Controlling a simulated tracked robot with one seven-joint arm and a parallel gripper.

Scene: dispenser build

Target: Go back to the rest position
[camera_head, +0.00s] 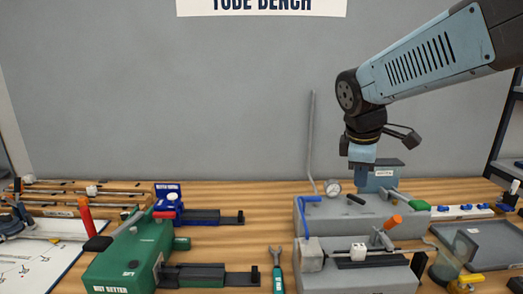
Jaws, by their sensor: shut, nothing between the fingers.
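My arm reaches in from the upper right and bends down at a dark joint. My gripper (362,154) hangs at its end, above the back of the grey bench fixture (342,216) and in front of the wall. It is shut, and I see nothing held in it. The fingers are small and hard to make out against a blue-grey block (376,180) with a dark top. I cannot tell whether they touch that block.
A green fixture (125,262) and a blue one (168,204) with dark rails stand left. A green-handled wrench (278,272) lies mid-bench. A grey tray (485,243) and clear-plated yellow clamp (463,284) are right. A thin grey pipe (310,140) rises left of my gripper. Open air lies upper left.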

